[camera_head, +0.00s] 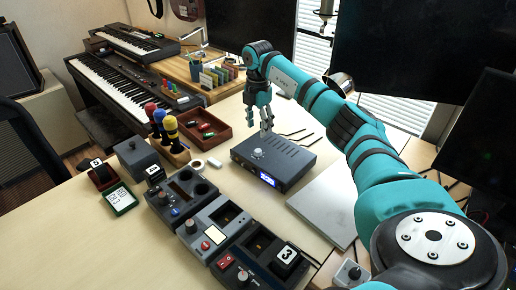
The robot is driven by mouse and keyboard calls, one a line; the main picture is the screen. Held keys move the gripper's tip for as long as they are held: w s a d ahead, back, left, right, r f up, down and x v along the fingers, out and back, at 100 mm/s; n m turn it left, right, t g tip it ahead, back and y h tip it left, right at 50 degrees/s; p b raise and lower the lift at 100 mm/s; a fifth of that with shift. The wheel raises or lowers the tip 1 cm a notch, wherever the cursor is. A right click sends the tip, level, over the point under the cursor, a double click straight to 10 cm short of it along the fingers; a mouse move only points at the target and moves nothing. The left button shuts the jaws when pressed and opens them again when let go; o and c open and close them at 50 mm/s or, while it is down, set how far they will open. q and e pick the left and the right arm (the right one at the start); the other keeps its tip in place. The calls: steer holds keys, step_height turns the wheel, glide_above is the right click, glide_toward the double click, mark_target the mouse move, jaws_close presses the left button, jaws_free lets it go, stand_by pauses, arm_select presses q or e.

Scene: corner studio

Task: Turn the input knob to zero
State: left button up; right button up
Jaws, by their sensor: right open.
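A dark audio interface box (276,164) stands on the pale desk, with a small blue lit display at its front right. A light round knob (258,153) sits on it towards the left. My right arm reaches in from the right, and its gripper (266,131) points down above the box, close over the knob. The gripper is open and empty. I cannot tell whether a fingertip touches the knob. The knob's pointer mark is too small to read. My left gripper is not in this view.
Several dark modules with knobs and slots (205,225) stand in front of the box. A flat silver laptop-like slab (327,205) lies to its right. A red-brown tray (203,128) and microphones with coloured heads (160,120) stand to its left. Bare desk (60,225) lies at the left.

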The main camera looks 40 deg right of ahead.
mark_target(258, 150)
step_height(258, 150, down, 10)
steer(key=shift+r, duration=0.15)
steer(key=shift+c, duration=0.2)
jaws_close()
